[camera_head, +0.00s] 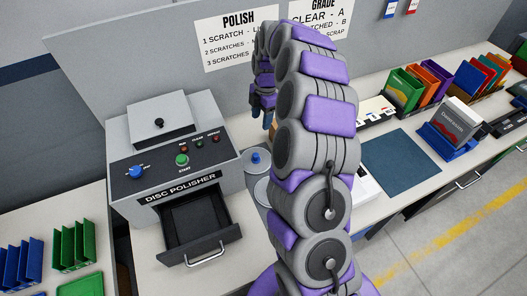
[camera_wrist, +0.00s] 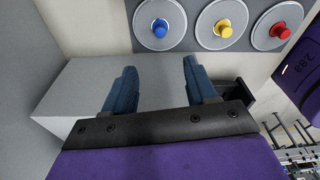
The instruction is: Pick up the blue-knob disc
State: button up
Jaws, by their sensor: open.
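The blue-knob disc (camera_head: 257,166) lies beside the disc polisher in the head view, partly seen at the edge of my arm. In the wrist view the blue-knob disc (camera_wrist: 160,40) is at the top, on a grey mat (camera_wrist: 193,43). It is the leftmost of a row with a yellow-knob disc (camera_wrist: 236,14) and a red-knob disc (camera_wrist: 264,32). My gripper (camera_wrist: 159,67) is open and empty, its two blue fingers apart from the disc. In the head view my gripper (camera_head: 267,116) hangs above the counter behind my arm.
The disc polisher (camera_head: 178,150) stands left of the disc, its front drawer (camera_head: 200,224) pulled open. Green (camera_head: 75,246) and blue (camera_head: 22,262) racks stand at far left. A dark blue mat (camera_head: 400,158) and colored folders (camera_head: 405,88) are to the right.

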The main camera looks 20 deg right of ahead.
jog(key=b, duration=0.2)
send_over(257, 154)
jog(key=d, duration=0.2)
notch_tip(257, 154, down, 11)
jog(key=a+f, duration=0.3)
jog(key=shift+a, duration=0.25)
jog(key=f, duration=0.1)
jog(key=d+f, duration=0.1)
jog(key=f, duration=0.1)
jog(key=shift+d+f+b, duration=0.25)
jog(key=shift+b, duration=0.1)
jog(key=shift+d, duration=0.4)
jog(key=shift+a, duration=1.05)
jog(key=c, duration=0.5)
jog(key=shift+d, duration=0.1)
jog(key=c, duration=0.3)
jog(key=shift+s+d, duration=0.1)
jog(key=shift+d, duration=0.5)
grip_shut()
